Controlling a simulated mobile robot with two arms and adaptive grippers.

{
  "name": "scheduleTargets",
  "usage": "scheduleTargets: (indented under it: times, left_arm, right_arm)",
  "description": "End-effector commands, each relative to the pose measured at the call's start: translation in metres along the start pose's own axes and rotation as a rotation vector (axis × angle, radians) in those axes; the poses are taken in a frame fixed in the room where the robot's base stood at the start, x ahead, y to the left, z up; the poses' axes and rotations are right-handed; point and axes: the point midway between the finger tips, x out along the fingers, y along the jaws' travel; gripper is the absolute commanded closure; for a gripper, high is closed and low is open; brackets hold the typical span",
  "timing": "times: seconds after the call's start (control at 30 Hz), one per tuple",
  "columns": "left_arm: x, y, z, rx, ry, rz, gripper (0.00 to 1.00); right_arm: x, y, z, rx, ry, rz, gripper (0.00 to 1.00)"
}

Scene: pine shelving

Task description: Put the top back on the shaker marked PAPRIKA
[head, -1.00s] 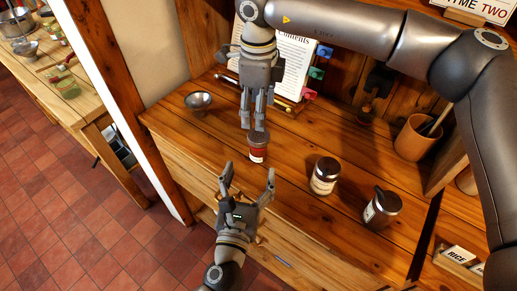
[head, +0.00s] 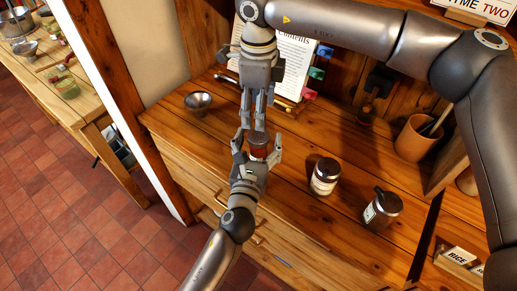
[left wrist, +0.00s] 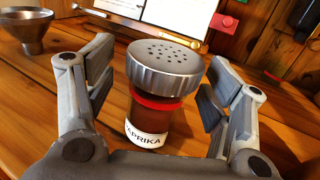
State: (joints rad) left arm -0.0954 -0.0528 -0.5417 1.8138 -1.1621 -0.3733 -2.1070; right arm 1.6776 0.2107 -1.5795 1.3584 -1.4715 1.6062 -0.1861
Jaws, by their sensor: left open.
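The PAPRIKA shaker (head: 259,152) stands upright on the wooden counter. In the left wrist view the shaker (left wrist: 148,120) shows a grey perforated top (left wrist: 165,68) sitting on it, a red band below, a brown-red body and a white label. My left gripper (head: 258,144) is open, with a finger on each side of the shaker. In the left wrist view a gap shows on both sides, so the fingers seem apart from it. My right gripper (head: 254,122) points down just above the shaker, its fingers apart and apparently empty.
Two lidded jars stand to the right: one pale-labelled jar (head: 325,176) and one dark-topped jar (head: 382,209). A metal funnel (head: 198,102) is at the left. An open book (head: 290,62) and a utensil pot (head: 416,138) are behind.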

Motion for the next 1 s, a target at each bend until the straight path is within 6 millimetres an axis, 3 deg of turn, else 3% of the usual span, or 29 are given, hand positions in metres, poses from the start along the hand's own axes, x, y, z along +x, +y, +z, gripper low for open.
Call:
scheduleTargets:
  times: [0.17, 0.73, 0.87, 1.0]
  left_arm:
    - [-0.0001, 0.0, -0.0001, 0.0, 0.0, 0.0, 0.25]
    - [-0.0004, -0.0001, -0.0002, -0.001, 0.0, 0.0, 0.97]
    - [-0.0004, -0.0001, -0.0002, -0.001, 0.0, 0.0, 0.98]
    - [-0.0004, -0.0001, 0.0, -0.001, 0.0, 0.0, 1.0]
  right_arm:
    - [0.0, 0.0, 0.0, 0.0, 0.0, 0.0, 0.33]
    - [0.0, 0.0, 0.0, 0.0, 0.0, 0.0, 0.33]
    - [0.0, 0.0, 0.0, 0.0, 0.0, 0.0, 0.33]
    - [0.0003, 0.0004, 0.0005, -0.001, 0.0, 0.002, 0.42]
